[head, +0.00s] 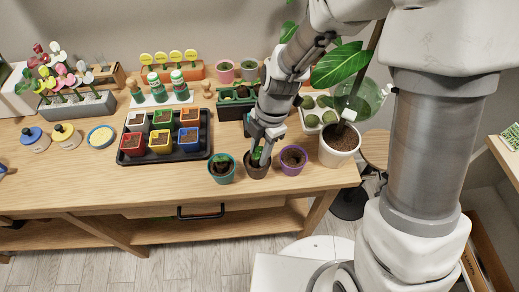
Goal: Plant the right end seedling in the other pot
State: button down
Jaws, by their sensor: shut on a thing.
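My gripper (261,158) points down over the brown pot (257,173) near the table's front edge. It is shut on a small green seedling (257,152), which is mostly hidden by the fingers. The seedling's lower end is at or just inside the brown pot's mouth; I cannot tell whether it touches the soil. A teal pot (222,177) with dark contents stands to the left. A purple pot (293,169) with brown soil stands to the right. A dark green seedling tray (232,112) stands behind, partly hidden by my arm.
A black tray (130,160) of several coloured square pots stands left of the teal pot. A white pot (338,156) with a large-leaved plant is close on the right. Bottles (157,90) stand behind. The table's front left (70,190) is clear.

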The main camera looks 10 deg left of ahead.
jog(key=shift+c, duration=0.3)
grip_release()
dwell(0.4)
jog(key=shift+r+p, duration=2.35)
jog(key=shift+r, duration=1.2)
